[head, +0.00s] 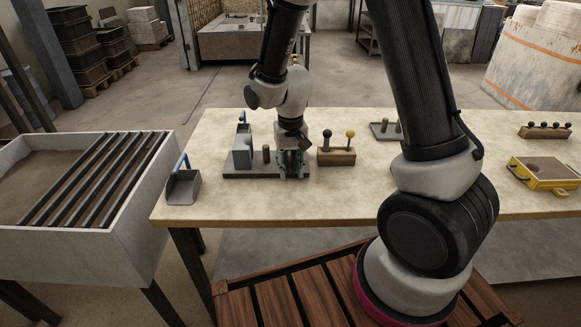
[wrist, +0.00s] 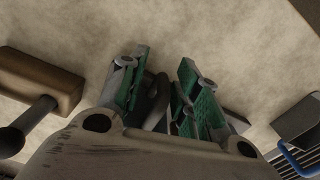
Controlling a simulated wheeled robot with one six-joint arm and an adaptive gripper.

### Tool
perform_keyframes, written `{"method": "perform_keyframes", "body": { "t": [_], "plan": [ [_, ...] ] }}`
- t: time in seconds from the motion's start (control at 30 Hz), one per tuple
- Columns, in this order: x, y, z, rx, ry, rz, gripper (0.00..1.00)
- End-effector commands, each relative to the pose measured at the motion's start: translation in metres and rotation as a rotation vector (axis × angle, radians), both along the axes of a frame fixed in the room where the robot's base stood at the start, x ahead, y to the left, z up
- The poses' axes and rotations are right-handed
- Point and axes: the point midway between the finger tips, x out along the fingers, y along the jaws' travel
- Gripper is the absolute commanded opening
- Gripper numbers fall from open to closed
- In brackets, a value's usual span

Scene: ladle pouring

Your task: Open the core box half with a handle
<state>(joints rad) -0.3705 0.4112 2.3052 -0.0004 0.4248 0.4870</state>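In the head view my gripper (head: 291,168) points down at the right end of a dark base plate (head: 240,175). On that plate stand grey block-like parts (head: 242,152) and a short brown peg (head: 266,154). These look like the core box, but I cannot make out its halves or handle clearly; my gripper hides the right end. In the wrist view the green-padded fingers of my gripper (wrist: 163,78) are apart. A dark grey rounded piece (wrist: 155,88) shows between them, with a gap beside it; it may be the handle.
A wooden block (head: 336,157) with ball-topped levers stands just right of my gripper; a wooden block also shows at left in the wrist view (wrist: 45,75). A grey scoop (head: 183,188) lies left. A yellow box (head: 545,174) stands far right. The table front is clear.

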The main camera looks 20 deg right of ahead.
Motion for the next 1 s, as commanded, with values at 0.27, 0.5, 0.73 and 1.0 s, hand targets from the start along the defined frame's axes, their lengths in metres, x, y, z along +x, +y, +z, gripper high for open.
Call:
{"method": "perform_keyframes", "body": {
  "t": [0.27, 0.5, 0.73, 1.0],
  "plan": [
    [0.001, 0.0, 0.004, 0.001, -0.002, -0.001, 0.32],
    [0.001, 0.0, 0.047, 0.002, -0.006, -0.001, 0.32],
    [0.001, 0.0, 0.096, 0.002, -0.004, -0.001, 0.32],
    [0.0, 0.0, 0.119, 0.0, 0.0, -0.001, 0.32]
  ]
}}
